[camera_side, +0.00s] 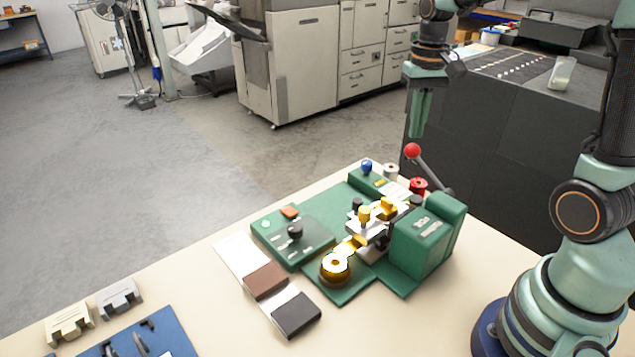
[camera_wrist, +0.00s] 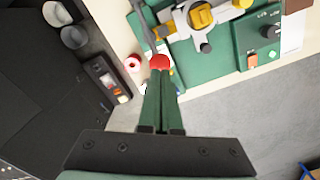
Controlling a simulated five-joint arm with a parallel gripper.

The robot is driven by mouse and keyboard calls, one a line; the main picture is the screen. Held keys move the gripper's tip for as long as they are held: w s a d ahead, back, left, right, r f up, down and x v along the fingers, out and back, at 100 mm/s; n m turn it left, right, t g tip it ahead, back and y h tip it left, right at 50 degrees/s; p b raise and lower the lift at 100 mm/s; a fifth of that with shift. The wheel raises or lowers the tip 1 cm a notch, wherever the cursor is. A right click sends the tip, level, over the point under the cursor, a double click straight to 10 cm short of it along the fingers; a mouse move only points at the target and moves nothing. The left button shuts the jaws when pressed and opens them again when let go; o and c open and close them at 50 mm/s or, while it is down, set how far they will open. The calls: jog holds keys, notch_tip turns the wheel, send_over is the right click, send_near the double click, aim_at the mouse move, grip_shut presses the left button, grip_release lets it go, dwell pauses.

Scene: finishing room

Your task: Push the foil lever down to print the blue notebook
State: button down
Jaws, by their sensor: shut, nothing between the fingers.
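The foil lever is a grey rod (camera_side: 433,175) with a red ball knob (camera_side: 412,151), rising at a slant from the green foil press (camera_side: 425,238). The knob also shows in the wrist view (camera_wrist: 159,62). My gripper (camera_side: 416,134) is shut and empty, pointing down just above the knob. In the wrist view its closed fingertips (camera_wrist: 160,76) lie right beside the knob; I cannot tell if they touch. A gold foil roll (camera_side: 336,266) sits at the front of the press. I cannot make out a blue notebook; the press bed is partly hidden by its parts.
A brown book (camera_side: 267,281) and a black book (camera_side: 297,314) lie on a pale strip left of the press. A control box (camera_side: 292,238) stands beside it. A red roll (camera_side: 419,186) is near the lever. A blue mat (camera_side: 150,338) with tools lies at front left.

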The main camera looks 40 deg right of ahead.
aim_at(410, 153)
jog(key=shift+f, duration=0.1)
jog(key=shift+f, duration=0.9)
jog(key=shift+w+f, duration=0.15)
jog(key=shift+f, duration=1.05)
jog(key=shift+w+f, duration=0.1)
jog(key=shift+f, duration=1.05)
jog(key=shift+f, duration=0.1)
jog(key=shift+s+f, duration=0.1)
jog(key=shift+f, duration=1.5)
jog(key=shift+s+r, duration=0.15)
jog(key=shift+r, duration=5.45)
